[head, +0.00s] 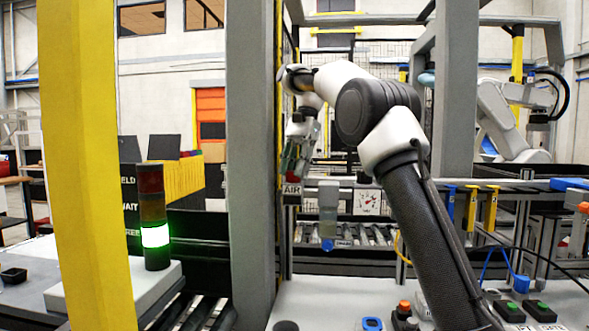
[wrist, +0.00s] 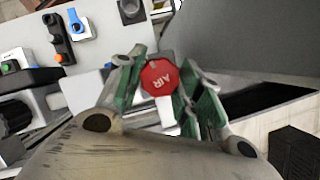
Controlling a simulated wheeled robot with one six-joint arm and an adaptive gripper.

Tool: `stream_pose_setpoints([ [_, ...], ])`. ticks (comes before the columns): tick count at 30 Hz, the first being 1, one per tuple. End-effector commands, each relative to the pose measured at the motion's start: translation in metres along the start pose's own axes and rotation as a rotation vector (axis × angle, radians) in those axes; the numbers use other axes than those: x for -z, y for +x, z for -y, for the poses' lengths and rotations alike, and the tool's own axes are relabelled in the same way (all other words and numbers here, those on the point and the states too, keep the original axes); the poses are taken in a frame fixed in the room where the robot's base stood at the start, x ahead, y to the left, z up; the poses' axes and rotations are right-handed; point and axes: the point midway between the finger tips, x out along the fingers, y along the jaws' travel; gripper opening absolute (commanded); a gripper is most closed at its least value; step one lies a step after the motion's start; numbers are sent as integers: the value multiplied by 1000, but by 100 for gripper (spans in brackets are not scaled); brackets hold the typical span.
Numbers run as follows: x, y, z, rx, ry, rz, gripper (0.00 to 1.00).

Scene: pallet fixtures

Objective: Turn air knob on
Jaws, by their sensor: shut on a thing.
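The air knob is a round red knob (wrist: 159,77) with white "AIR" lettering, which reads upside down and tilted in the wrist view. My gripper (wrist: 160,88) has its green-padded fingers on either side of the knob, shut on it. In the head view my gripper (head: 297,165) reaches down at the end of my arm, just above a dark "AIR" label (head: 292,189). The knob is mostly hidden there behind the fingers, with only a bit of red showing. A pressure gauge (head: 367,201) is right of the label.
A grey post (head: 250,170) stands close left of my gripper. A stack light (head: 154,235) glows green at its bottom segment. A clear filter bowl (head: 328,205) hangs beside the label. Push-button boxes (head: 520,310) sit on the bench at the lower right.

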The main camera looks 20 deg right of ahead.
Motion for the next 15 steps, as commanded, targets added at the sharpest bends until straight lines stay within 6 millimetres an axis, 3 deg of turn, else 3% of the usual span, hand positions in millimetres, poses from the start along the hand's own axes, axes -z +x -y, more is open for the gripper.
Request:
stream_pose_setpoints([
  [11,0,-1,0,2,-3,-3,12],
  [12,0,-1,0,2,-2,-3,43],
  [15,0,-1,0,2,-2,-2,58],
])
